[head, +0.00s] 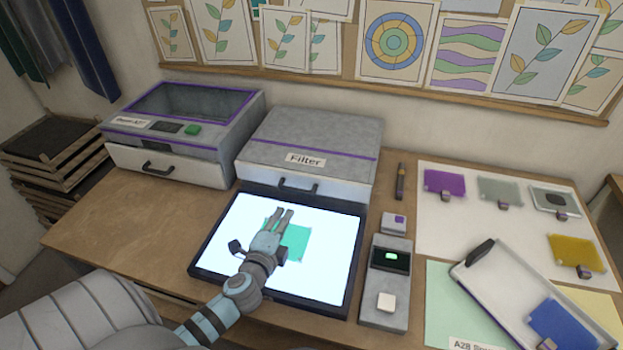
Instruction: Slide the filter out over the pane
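The filter unit (318,138) is a grey box labelled "Filter" at the back centre of the table. Its white front with a dark handle (298,187) sits flush below the box, so the filter looks pushed in. The pane (235,222) is a bright white lit panel in a dark frame just in front of it. A teal green sheet (298,243) lies on the pane, partly hidden by my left gripper. My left gripper (284,211) is over the pane, fingers pointing at the handle but short of it. Its fingers lie close together and seem empty. My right gripper is out of view.
A grey box with a dark window (190,103) stands left of the filter unit. A control box (389,282) with a green display is right of the pane. Colour samples on a white sheet and a tilted tray (497,298) fill the right side.

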